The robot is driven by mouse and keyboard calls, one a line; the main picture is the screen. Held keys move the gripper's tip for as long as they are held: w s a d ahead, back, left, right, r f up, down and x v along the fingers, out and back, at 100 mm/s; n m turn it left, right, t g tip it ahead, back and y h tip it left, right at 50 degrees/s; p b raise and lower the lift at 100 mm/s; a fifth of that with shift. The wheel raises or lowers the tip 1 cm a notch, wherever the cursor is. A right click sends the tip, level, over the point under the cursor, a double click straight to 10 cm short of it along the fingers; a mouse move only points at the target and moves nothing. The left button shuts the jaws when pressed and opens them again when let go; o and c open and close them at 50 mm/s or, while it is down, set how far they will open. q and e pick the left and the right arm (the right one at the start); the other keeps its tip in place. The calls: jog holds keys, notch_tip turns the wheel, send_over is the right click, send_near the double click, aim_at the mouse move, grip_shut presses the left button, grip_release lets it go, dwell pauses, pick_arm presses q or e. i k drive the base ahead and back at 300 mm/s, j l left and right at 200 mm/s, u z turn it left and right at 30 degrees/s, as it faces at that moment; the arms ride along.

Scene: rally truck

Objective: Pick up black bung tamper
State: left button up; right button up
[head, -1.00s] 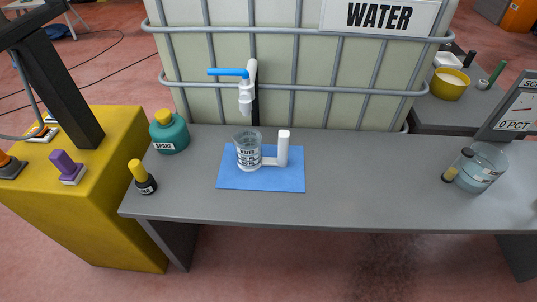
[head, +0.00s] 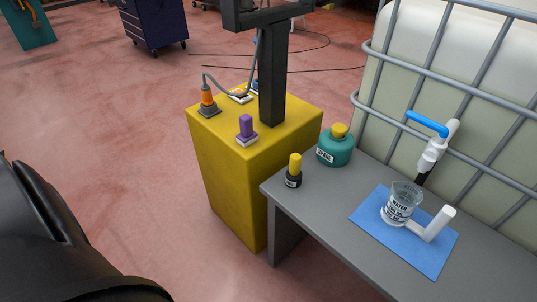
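No thing in view is plainly marked as the black bung tamper. A small black piece with a yellow upper part (head: 293,172) stands upright at the left end of the grey bench, with a small label on its black body. I cannot tell whether it is the tamper. An orange-topped piece on a dark base (head: 208,101) and a purple-topped piece on a pale base (head: 246,130) stand on the yellow cabinet. Neither of my grippers is in view.
The yellow cabinet (head: 229,176) with a black post stands beside the grey bench (head: 330,222). A teal SPARE bottle (head: 335,148), a clear WATER cup (head: 402,205) and a white elbow piece (head: 433,226) sit on the bench, the latter two on a blue mat (head: 412,255).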

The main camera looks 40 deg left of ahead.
aim_at(294, 176)
jog(key=u, duration=0.9)
